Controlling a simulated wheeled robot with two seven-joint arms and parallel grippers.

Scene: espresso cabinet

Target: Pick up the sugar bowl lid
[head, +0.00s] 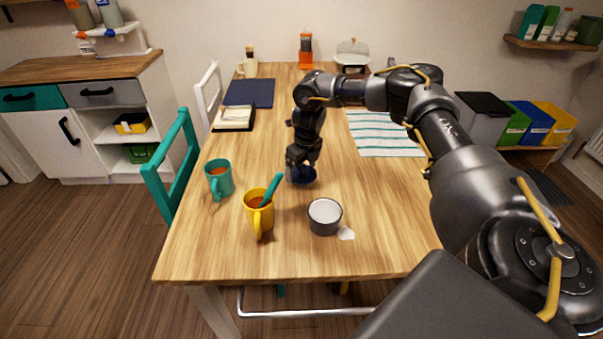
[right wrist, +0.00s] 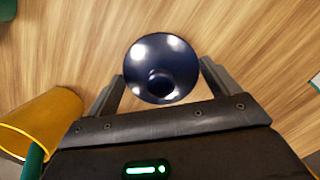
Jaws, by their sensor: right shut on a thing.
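The sugar bowl lid (right wrist: 150,60) is a round, glossy dark blue disc with a knob. In the head view the lid (head: 303,176) shows as a small blue patch under my right gripper (head: 301,161), partly hidden by it. In the right wrist view the two fingers of my right gripper (right wrist: 162,72) stand on either side of the lid, shut on it. I cannot tell whether the lid is clear of the tabletop. The open dark grey bowl (head: 325,226), filled with white, stands nearer and slightly right. My left gripper is out of view.
A yellow mug (head: 259,217) with a teal spoon stands left of the bowl, and a teal mug (head: 219,186) farther left. A small white piece (head: 346,233) lies beside the bowl. A striped cloth (head: 384,140) lies at the right. The front of the wooden table (head: 290,262) is clear.

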